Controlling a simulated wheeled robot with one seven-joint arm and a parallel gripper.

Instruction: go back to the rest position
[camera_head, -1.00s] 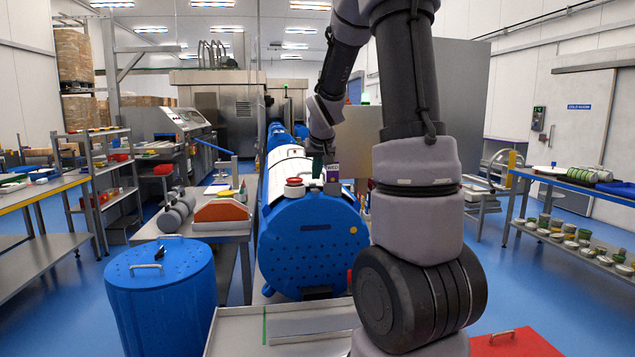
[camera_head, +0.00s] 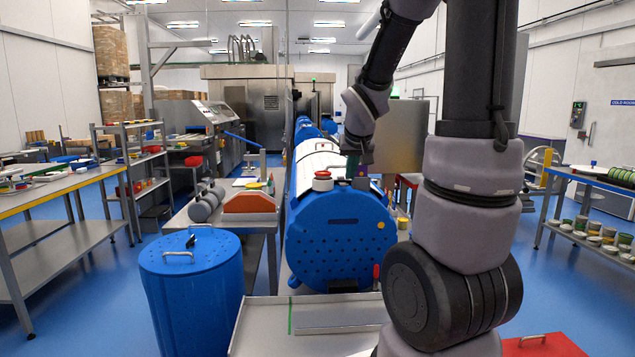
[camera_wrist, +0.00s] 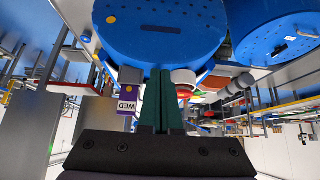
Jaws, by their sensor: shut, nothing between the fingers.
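My gripper (camera_head: 352,166) hangs at the end of my bent arm, over the right part of the top of a large blue perforated drum (camera_head: 342,240). In the wrist view my gripper (camera_wrist: 161,80) shows two dark green fingers together, with nothing between them. The drum's blue end (camera_wrist: 160,28) fills the top of that view. Whether the fingers touch anything cannot be told.
A blue lidded tub (camera_head: 190,290) stands at the front left. A metal tray (camera_head: 262,318) and a red lid (camera_head: 545,346) are in front. A bench with a red-fronted box (camera_head: 250,203) is left of the drum. Shelves (camera_head: 62,245) line the left; blue floor lies between.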

